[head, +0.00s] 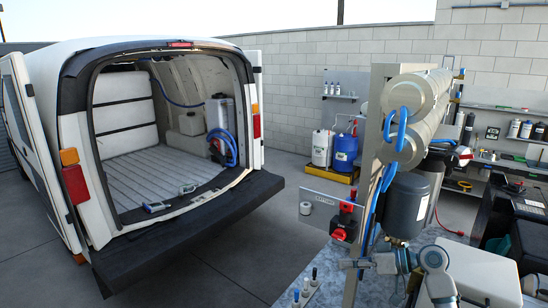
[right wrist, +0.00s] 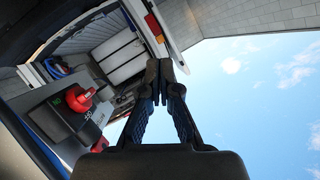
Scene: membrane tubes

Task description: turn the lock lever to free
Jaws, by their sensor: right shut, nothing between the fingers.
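A grey panel plate (head: 322,190) on the frame carries a red lever-like handle (head: 348,207) and, below it, a red knob-like part (head: 342,235). I cannot tell which one is the lock lever, or its setting. My left gripper is not in view.
An upright post (head: 378,100) with beige tubes (head: 415,95) and a dark tank (head: 408,203) stands right of the panel. A worktop with small capped bottles (head: 306,287) lies below. An open van (head: 160,160) stands at left, with clear floor between.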

